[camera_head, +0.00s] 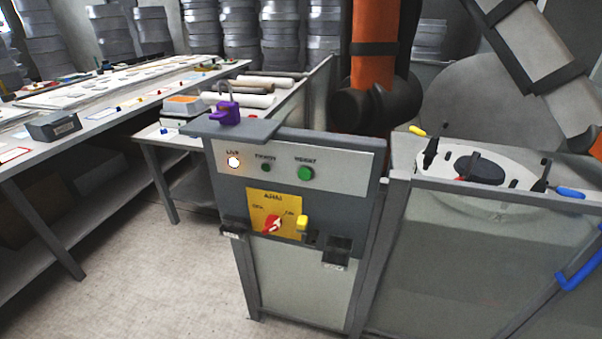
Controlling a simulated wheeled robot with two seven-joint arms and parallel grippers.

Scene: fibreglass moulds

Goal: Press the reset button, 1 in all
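The control panel (340,155) stands upright in the middle of the view, on a grey cabinet. A green round button (305,173) sits at its upper right under a small label that looks like "RESET", though it is hard to read. A smaller green button or lamp (266,167) is left of it, and a lit white lamp (233,162) is at the far left. Below is a yellow plate (262,203) with a red rotary switch (272,225). Nothing covers the green button. Neither of my grippers is in view.
A purple padlock (226,113) stands on the ledge above the panel. A yellow tag or lock (302,223) is beside the switch. A cabinet (480,245) stands at right, with a white mould piece (505,163) on top. Long worktables (110,122) run at left; the floor (150,265) before them is clear.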

